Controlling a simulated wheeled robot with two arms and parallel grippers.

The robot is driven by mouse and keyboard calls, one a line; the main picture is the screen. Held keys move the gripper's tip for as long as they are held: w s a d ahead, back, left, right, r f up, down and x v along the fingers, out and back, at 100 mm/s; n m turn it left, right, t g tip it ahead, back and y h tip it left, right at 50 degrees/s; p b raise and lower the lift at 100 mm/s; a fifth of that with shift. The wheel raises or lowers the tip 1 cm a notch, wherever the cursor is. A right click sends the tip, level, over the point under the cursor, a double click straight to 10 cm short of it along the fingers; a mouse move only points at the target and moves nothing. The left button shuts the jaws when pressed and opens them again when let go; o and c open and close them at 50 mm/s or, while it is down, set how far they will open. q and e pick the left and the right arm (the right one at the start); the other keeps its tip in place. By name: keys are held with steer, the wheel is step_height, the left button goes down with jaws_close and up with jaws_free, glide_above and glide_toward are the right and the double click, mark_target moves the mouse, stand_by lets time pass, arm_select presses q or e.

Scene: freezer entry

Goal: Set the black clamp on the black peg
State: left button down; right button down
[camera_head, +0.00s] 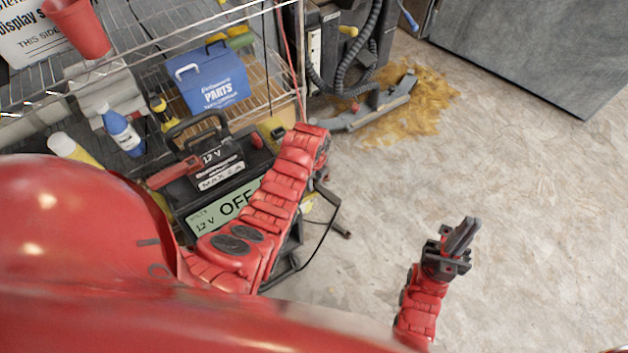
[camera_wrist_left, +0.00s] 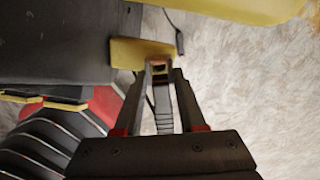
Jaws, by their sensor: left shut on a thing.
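My left gripper (camera_head: 322,172) is beyond the right side of the charger, mostly hidden behind my red arm in the head view. In the left wrist view its fingers (camera_wrist_left: 158,72) are shut on a small dark piece with an orange-brown inside, which looks like the black clamp (camera_wrist_left: 158,63). A dark ridged strip shows between the fingers. A small black part, perhaps the black peg (camera_head: 278,132), stands on a yellow surface at the back right of the charger. My right gripper (camera_head: 460,238) is over bare floor; its finger gap is unclear.
The black charger (camera_head: 186,193) has an "OFF" display. Behind it, a wire shelf (camera_head: 262,72) holds a blue parts box (camera_head: 212,80) and bottles. A grey floor tool (camera_head: 375,105) lies by a yellow-brown spill (camera_head: 425,105). Floor at right is clear. A thin black cable (camera_head: 322,235) hangs beside the charger.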

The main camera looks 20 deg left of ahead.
arm_select(q)
steer(key=shift+f+b, duration=0.4)
steer(key=shift+f, duration=0.2)
steer(key=shift+c, duration=2)
jaws_free()
step_height(320, 180, up, 17)
steer(key=p, duration=0.6)
steer(key=shift+r, duration=0.2)
steer(key=shift+w, duration=0.1)
